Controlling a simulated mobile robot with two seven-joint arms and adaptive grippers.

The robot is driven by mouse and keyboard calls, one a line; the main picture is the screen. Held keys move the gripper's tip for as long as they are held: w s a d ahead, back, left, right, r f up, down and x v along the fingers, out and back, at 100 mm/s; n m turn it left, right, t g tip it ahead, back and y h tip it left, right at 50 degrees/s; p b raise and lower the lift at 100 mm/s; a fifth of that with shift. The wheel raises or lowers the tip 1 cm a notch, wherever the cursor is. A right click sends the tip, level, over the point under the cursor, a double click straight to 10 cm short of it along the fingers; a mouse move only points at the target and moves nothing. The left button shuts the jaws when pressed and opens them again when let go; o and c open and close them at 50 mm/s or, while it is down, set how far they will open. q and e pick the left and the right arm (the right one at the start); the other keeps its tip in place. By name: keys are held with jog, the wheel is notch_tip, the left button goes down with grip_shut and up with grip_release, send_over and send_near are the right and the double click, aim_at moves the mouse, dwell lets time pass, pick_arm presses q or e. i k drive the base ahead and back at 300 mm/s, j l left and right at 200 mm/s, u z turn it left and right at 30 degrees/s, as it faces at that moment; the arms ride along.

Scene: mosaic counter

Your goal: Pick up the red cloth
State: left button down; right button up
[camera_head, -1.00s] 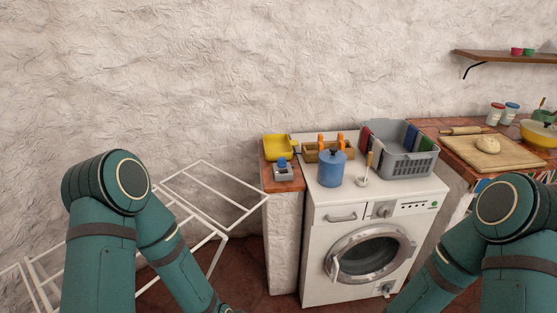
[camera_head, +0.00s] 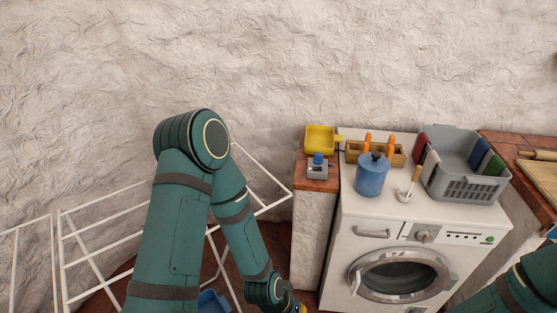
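The red cloth (camera_head: 421,146) is dark red and hangs over the left wall of the grey basket (camera_head: 470,189) on top of the white washing machine. Blue and green cloths (camera_head: 485,158) hang over the basket's right side. My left arm comes down through the middle left, and its wrist reaches the bottom edge; its gripper is cut off below the picture. Only a piece of my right arm shows at the bottom right corner, and its gripper is out of view. Neither arm is near the red cloth.
A yellow tray (camera_head: 320,138) sits on the tiled ledge. A white drying rack (camera_head: 100,241) stands at left.

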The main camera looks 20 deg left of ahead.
aim_at(423, 139)
jog(key=i+l+u, duration=0.1)
jog(key=i+l, duration=0.2)
jog(key=i+l+u, duration=0.15)
jog(key=i+l, duration=0.15)
jog(key=l, duration=0.25)
jog(key=u, duration=1.2)
jog(key=z, duration=1.5)
jog(key=l+u, duration=0.1)
jog(key=u, duration=1.2)
jog(key=k+l+u, duration=0.15)
jog(key=l, duration=0.2)
jog(key=k+l+u, duration=0.1)
jog(key=k+l, duration=0.2)
